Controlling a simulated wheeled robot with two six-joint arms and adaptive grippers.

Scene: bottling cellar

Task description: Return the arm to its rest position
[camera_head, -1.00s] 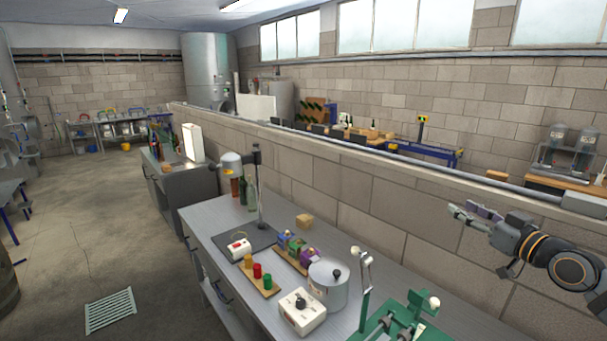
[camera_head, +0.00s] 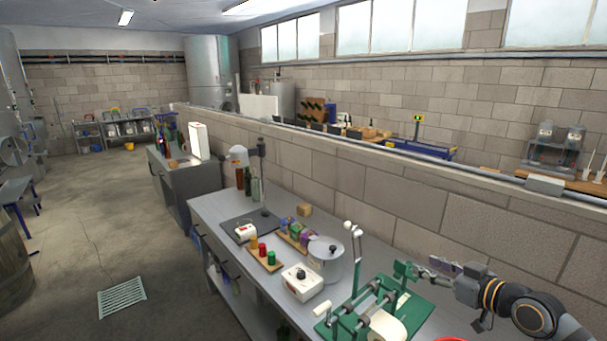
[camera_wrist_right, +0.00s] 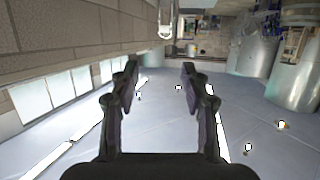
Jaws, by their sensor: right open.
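My right gripper (camera_head: 432,268) comes in from the right in the head view, raised beside the green bench machine (camera_head: 385,300) and in front of the block wall. Its two fingers also show in the right wrist view (camera_wrist_right: 160,88), spread apart with nothing between them. That view looks toward the ceiling, windows and tanks. My left gripper is not in view.
A grey workbench (camera_head: 222,212) holds a lidded metal pot (camera_head: 325,262), a white box with a black knob (camera_head: 302,283), a board with coloured pieces (camera_head: 264,258) and bottles (camera_head: 248,183). A low block wall (camera_head: 400,205) runs behind it. The floor at left is partly clear.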

